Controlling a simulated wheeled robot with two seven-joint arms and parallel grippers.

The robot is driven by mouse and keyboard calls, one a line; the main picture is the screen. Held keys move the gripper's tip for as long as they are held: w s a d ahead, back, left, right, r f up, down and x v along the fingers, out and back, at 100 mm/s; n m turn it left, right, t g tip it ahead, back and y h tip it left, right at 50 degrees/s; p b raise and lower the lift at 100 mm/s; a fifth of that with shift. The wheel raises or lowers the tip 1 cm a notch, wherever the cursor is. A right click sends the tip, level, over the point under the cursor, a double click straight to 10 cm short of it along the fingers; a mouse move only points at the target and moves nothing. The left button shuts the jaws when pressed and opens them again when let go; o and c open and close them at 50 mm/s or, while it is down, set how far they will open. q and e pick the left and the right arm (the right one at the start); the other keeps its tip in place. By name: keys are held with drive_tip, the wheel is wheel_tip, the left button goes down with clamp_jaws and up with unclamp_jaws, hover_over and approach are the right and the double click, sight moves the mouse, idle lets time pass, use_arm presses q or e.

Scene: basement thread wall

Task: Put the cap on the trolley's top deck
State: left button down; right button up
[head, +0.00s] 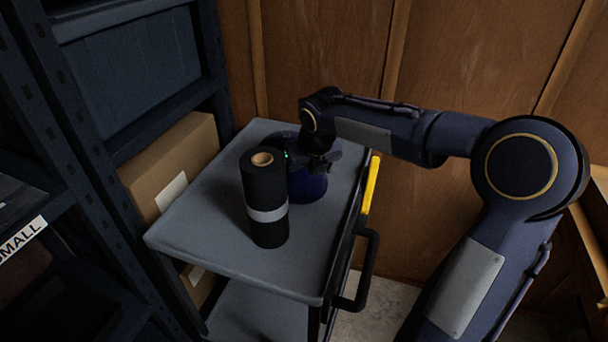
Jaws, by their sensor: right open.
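The dark blue cap (308,189) is on the grey top deck (210,220) of the trolley, behind and to the right of a black roll. The roll hides part of its left side, and my gripper covers part of it too. My right gripper (318,165) is open, directly over the cap and pointing down. I cannot tell whether its fingers touch the cap. My left gripper is not in view.
The upright black roll (265,190) with a grey band stands on the deck, close to the cap. A dark shelf rack with a cardboard box (180,160) borders the trolley on the left. A wooden wall (330,50) stands behind. The deck's front is bare. A black handle (362,275) juts out at right.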

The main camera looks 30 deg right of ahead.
drive_tip(key=p+v, duration=0.1)
drive_tip(key=v, duration=0.6)
drive_tip(key=shift+r, duration=0.25)
